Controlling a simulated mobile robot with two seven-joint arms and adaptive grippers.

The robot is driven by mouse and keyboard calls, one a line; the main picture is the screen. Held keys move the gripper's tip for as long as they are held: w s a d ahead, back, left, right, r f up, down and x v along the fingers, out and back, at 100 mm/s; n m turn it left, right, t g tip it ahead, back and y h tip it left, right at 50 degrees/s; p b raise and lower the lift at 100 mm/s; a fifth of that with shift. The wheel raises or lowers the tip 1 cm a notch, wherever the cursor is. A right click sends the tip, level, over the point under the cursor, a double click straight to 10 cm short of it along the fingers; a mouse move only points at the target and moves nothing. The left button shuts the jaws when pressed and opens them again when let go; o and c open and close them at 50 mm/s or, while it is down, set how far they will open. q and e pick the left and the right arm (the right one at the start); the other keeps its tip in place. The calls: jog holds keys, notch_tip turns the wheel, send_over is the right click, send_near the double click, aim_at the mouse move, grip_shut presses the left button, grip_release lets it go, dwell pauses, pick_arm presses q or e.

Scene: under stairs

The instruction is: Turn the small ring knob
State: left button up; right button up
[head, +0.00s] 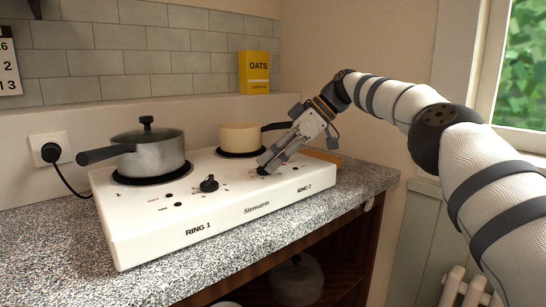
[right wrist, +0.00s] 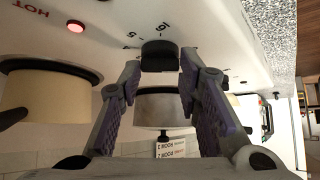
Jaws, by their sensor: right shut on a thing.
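The white two-ring hob (head: 220,215) stands on the speckled worktop. Its small ring knob, the black one by the RING 2 label, is mostly hidden by my gripper in the head view. It shows in the right wrist view as a dark knob (right wrist: 160,55) with numbers around it. My right gripper (head: 265,166) reaches down to it from the upper right. In the right wrist view its two fingers (right wrist: 161,68) are closed on either side of the knob. The RING 1 knob (head: 209,183) stands free to the left. My left gripper is out of view.
A grey lidded pot (head: 150,155) sits on the left ring and a cream pan (head: 240,137) on the right ring, close behind my gripper. A red light (right wrist: 75,26) glows by HOT. A yellow oats box (head: 254,72) stands behind. The worktop's front is clear.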

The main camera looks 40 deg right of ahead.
jog(key=o, duration=1.1)
jog(key=shift+o, duration=0.2)
jog(key=v, duration=0.2)
jog(key=shift+d+r, duration=0.2)
jog(key=shift+r, duration=0.05)
jog(key=s+d, duration=0.8)
jog(key=d, duration=0.1)
jog(key=shift+d, duration=0.2)
